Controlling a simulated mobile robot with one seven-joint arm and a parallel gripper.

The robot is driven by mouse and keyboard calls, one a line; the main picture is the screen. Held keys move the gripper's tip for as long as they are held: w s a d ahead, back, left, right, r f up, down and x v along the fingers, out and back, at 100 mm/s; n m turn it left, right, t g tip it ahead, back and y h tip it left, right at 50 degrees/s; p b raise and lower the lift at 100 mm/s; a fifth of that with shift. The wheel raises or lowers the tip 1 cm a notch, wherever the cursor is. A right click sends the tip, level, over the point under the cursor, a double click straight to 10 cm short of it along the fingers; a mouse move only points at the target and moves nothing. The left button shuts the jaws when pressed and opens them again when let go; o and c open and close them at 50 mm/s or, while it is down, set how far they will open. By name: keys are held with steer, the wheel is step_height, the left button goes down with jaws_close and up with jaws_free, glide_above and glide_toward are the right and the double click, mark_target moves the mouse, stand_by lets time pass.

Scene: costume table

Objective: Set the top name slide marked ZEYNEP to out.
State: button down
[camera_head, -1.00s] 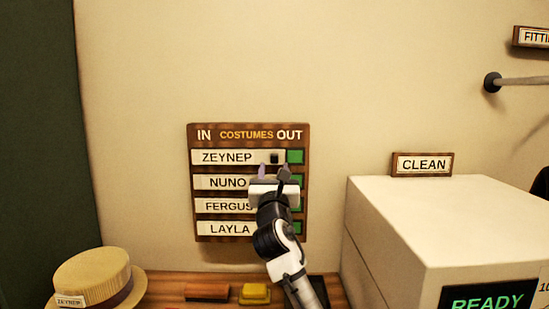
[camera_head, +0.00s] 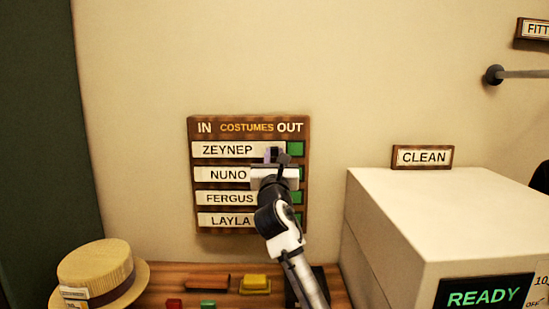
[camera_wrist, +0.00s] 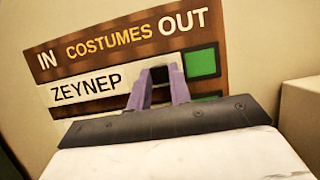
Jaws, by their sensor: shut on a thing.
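The wooden COSTUMES board (camera_head: 250,122) hangs on the wall, with IN at its left and OUT at its right. The top name slide marked ZEYNEP (camera_head: 225,149) sits to the left, and a green patch (camera_head: 296,148) shows at its right under OUT. The slide also shows in the wrist view (camera_wrist: 85,90). My gripper (camera_wrist: 160,80) is at the slide's right end, its two purple fingers shut on the slide's dark knob (camera_wrist: 159,74). In the head view my gripper (camera_head: 274,156) partly hides the knob.
The slides NUNO (camera_head: 228,174), FERGUS (camera_head: 228,198) and LAYLA (camera_head: 226,220) sit below, also to the left. A white box with a READY screen (camera_head: 485,298) stands to the right. A straw hat (camera_head: 95,268) and coloured blocks (camera_head: 254,283) lie on the table below.

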steer(key=shift+d, duration=0.1)
steer(key=shift+d+p, duration=0.35)
steer(key=shift+d, duration=2.5)
steer(key=c, duration=1.3)
jaws_free()
steer(key=shift+d, duration=0.1)
steer(key=shift+s+f, duration=0.1)
steer(key=shift+b+v, duration=2.5)
steer(key=shift+v, duration=4.3)
